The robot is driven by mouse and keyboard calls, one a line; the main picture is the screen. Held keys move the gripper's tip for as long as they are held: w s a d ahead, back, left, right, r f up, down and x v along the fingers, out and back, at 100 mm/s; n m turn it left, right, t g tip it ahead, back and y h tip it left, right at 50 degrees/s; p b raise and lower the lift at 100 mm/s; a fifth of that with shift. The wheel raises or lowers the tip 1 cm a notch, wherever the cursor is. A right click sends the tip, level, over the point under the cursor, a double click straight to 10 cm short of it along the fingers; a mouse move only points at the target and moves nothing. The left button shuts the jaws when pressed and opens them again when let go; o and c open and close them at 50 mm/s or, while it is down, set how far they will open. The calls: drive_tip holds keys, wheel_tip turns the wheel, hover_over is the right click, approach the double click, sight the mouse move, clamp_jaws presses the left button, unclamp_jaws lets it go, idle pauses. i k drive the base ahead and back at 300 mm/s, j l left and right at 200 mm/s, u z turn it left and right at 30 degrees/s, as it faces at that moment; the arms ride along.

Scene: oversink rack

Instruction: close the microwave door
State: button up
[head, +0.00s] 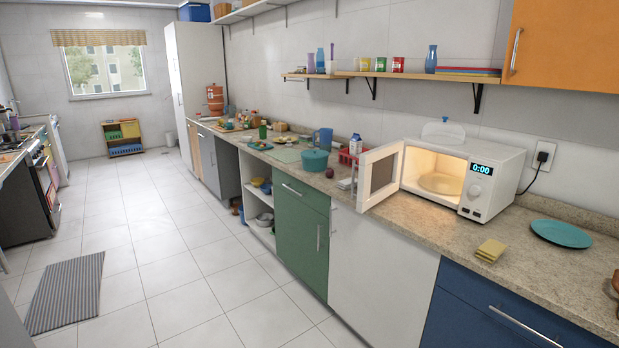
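A white microwave (492,188) stands on the stone counter at the right, its display lit with 0:00. Its door (379,177) is open, hinged on the left and swung out toward the counter's front edge. The lit inside shows a round turntable plate (440,183), with no food visible on it. My gripper is not in view.
The counter (400,223) holds a yellow sponge (490,250) and a teal plate (560,233) to the right of the microwave. A teal pot (314,160) stands left of the door. The tiled floor (190,290) before the cabinets is clear, with a striped rug (66,293) at the left.

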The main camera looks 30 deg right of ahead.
sight(379, 168)
drive_tip(key=i+z, duration=0.2)
drive_tip(key=i, duration=0.2)
drive_tip(key=i+j+z, duration=0.1)
drive_tip(key=i+z, duration=0.15)
drive_tip(key=i, duration=0.2)
drive_tip(key=i+j+z, duration=0.2)
drive_tip(key=i, duration=0.2)
drive_tip(key=i+j+z, duration=0.2)
drive_tip(key=i, duration=0.2)
drive_tip(key=i+j+z, duration=1)
drive_tip(key=k+j, duration=0.05)
drive_tip(key=j, duration=0.05)
